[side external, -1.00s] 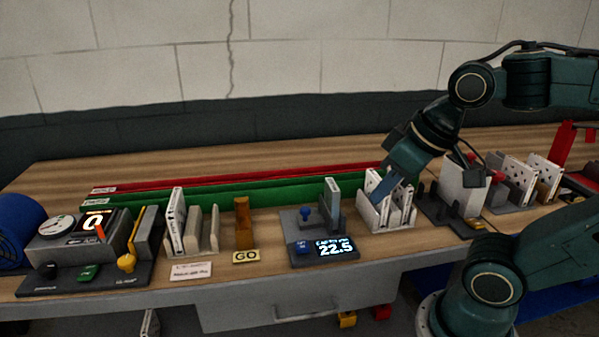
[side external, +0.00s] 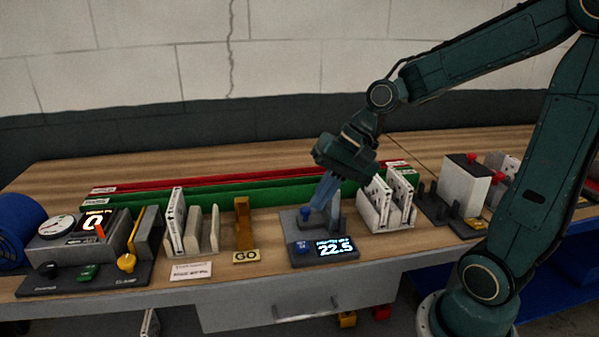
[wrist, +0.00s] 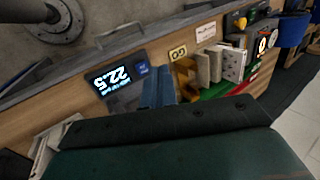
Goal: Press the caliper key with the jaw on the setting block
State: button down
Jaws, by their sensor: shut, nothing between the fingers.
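The caliper station (side external: 290,225) is a dark grey base on the bench. Its lit display (side external: 336,247) reads 22.5; a smaller line above the digits is too blurred to read. A blue key (side external: 302,247) sits left of the display, and a blue knob (side external: 305,213) stands behind it. My gripper (side external: 321,204) is shut and empty, tilted over the back of the station beside the knob. It hides most of the upright jaw and setting block area; I cannot tell whether it touches. In the wrist view the fingers (wrist: 159,88) lie close to the key (wrist: 142,69) and display (wrist: 111,78).
A white rack of boxed filters (side external: 385,215) stands close on the right. A GO label (side external: 246,257) and brown block (side external: 242,225) are left. A dial gauge station (side external: 85,245) is far left. Red and green rails (side external: 240,187) run behind.

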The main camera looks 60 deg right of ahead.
aim_at(307, 243)
jog(key=w+d+f+m+y, duration=0.2)
jog(key=w+m+y, duration=0.1)
jog(key=w+m, duration=0.2)
jog(key=shift+d+f+m+t, duration=0.3)
jog(key=shift+f+m+t, duration=0.1)
jog(key=shift+m, duration=0.4)
jog(key=shift+f, duration=0.15)
jog(key=shift+s+f, duration=0.1)
jog(key=shift+f, duration=4.1)
jog(key=shift+f, duration=0.95)
jog(key=shift+r, duration=0.95)
jog(key=shift+r, duration=0.15)
